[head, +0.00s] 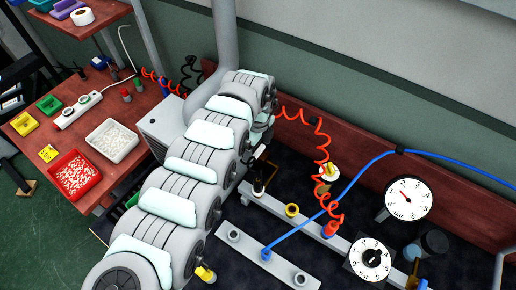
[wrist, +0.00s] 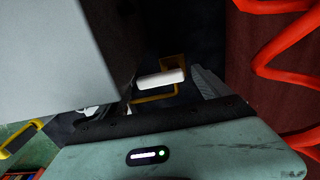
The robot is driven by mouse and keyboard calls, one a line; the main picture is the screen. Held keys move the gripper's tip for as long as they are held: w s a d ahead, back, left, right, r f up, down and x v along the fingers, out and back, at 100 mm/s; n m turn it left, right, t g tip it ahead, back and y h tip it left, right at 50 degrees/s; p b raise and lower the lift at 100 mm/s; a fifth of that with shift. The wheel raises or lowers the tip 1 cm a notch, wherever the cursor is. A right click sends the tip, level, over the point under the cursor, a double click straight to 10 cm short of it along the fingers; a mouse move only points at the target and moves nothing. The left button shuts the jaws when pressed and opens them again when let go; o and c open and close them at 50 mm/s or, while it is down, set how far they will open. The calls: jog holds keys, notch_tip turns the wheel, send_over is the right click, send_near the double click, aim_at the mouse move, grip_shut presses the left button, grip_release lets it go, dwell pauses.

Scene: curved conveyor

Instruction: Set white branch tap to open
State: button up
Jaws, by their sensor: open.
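The white tap handle (wrist: 162,78) is a short white bar in the middle of the wrist view, lying nearly level, with a dark yellow frame (wrist: 172,62) behind it. In the head view, a small white fitting (head: 258,191), which looks like the white branch tap, sits at the far left end of the pale manifold rail (head: 310,222). My gripper (head: 260,166) is just above and beside that fitting, largely hidden by my own arm. It is open, with nothing seen held. Whether it touches the handle, I cannot tell.
A coiled red hose (head: 322,150) hangs close right of my gripper. A blue hose (head: 345,190) crosses the bench. Two gauges or dials (head: 408,199) stand at right. A red-brown back board rises behind.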

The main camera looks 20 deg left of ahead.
jog(key=shift+r, duration=0.1)
jog(key=c, duration=1.4)
